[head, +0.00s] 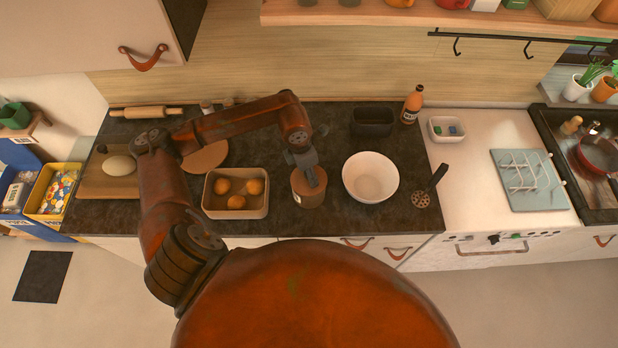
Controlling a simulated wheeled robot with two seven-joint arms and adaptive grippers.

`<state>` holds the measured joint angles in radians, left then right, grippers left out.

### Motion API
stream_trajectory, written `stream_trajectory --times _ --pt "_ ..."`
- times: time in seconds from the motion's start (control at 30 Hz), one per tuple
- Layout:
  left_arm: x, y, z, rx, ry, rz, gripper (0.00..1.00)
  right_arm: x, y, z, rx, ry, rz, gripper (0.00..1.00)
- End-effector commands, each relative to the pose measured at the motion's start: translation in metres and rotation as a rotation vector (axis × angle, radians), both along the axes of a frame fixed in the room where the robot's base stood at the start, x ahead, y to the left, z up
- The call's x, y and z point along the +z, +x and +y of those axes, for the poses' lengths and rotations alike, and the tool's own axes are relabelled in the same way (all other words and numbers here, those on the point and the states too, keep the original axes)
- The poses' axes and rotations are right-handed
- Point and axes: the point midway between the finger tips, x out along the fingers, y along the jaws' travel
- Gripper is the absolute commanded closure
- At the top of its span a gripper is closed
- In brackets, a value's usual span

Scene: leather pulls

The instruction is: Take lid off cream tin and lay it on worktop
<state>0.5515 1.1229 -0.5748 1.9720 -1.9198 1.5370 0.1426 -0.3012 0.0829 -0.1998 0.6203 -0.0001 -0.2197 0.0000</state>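A round tan tin (310,201) with a small pale label stands on the dark worktop (330,222), between a tray of oranges and a white bowl. Its flat brownish top, which looks like the lid, is partly hidden by my gripper. My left gripper (312,178) reaches down over the tin from behind, with its fingertips at or just above the lid. Whether the fingers touch the lid, or are open or shut, cannot be made out. My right gripper is not in view.
The tray of oranges (235,210) is close on the left and the white bowl (370,178) close on the right. A slotted ladle (422,199) lies further right. A dark container (373,122) and a bottle (412,105) stand behind. Bare worktop lies in front of the bowl.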

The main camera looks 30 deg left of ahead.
Motion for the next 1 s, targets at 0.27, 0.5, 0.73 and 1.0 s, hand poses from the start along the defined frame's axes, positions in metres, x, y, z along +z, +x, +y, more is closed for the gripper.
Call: stream_trajectory --times 0.27,0.5,0.73,1.0 --pt "0.0004 0.0001 0.0002 0.000 0.000 0.000 0.79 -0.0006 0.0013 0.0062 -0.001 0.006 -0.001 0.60" --pt "0.0006 0.0001 0.0002 0.000 0.000 0.000 0.96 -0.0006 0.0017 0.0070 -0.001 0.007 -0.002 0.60" --pt "0.0007 0.0002 0.0001 0.000 0.001 -0.001 1.00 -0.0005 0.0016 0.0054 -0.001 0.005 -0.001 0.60" --pt "0.0090 0.0010 0.0006 -0.001 0.001 -0.002 1.00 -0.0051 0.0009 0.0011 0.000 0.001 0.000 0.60"
